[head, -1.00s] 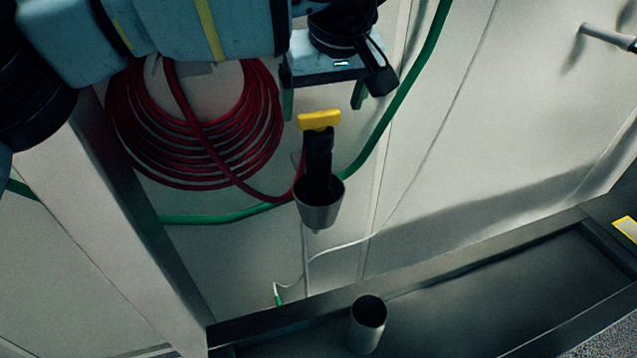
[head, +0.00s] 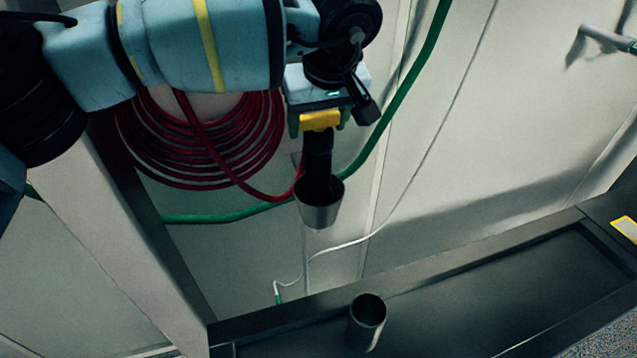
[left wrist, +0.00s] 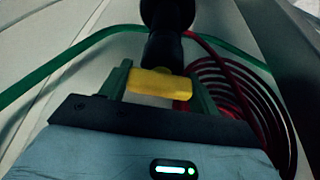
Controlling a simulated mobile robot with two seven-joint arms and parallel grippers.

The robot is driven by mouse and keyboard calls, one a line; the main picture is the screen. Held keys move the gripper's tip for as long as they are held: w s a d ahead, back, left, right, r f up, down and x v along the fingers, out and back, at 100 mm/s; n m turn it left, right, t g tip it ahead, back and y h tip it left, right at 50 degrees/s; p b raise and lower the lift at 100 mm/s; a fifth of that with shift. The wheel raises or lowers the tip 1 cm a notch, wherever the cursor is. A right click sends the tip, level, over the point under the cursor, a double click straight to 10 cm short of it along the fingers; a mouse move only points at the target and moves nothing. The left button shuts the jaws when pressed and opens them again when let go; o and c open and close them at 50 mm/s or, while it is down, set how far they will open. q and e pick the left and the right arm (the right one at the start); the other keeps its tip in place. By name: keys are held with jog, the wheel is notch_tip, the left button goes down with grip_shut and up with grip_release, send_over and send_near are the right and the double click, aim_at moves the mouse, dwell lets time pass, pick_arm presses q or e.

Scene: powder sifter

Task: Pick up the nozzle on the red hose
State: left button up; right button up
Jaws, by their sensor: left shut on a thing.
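The nozzle (head: 318,155) is black with a yellow top (head: 320,120) and sits upright in a metal cup-shaped holder (head: 320,208) on the wall. The red hose (head: 235,150) hangs in a coil to its left and runs to the nozzle. My left gripper (head: 320,122) is over the nozzle from above, its green fingers shut on the yellow top. The left wrist view shows the yellow top (left wrist: 160,83) between the two fingers, with the black body beyond it. The nozzle's lower end is hidden inside the holder. My right gripper is not in view.
A green hose (head: 225,217) runs along the wall behind the holder. A thin white cable (head: 350,243) hangs below it. An open metal cylinder (head: 367,322) stands in the dark trough (head: 500,300) below. A grey handle (head: 606,38) sticks out at the upper right.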

pick_arm(q)
jog(key=shift+r, duration=0.1)
jog(key=c, duration=0.6)
jog(key=shift+r, duration=0.1)
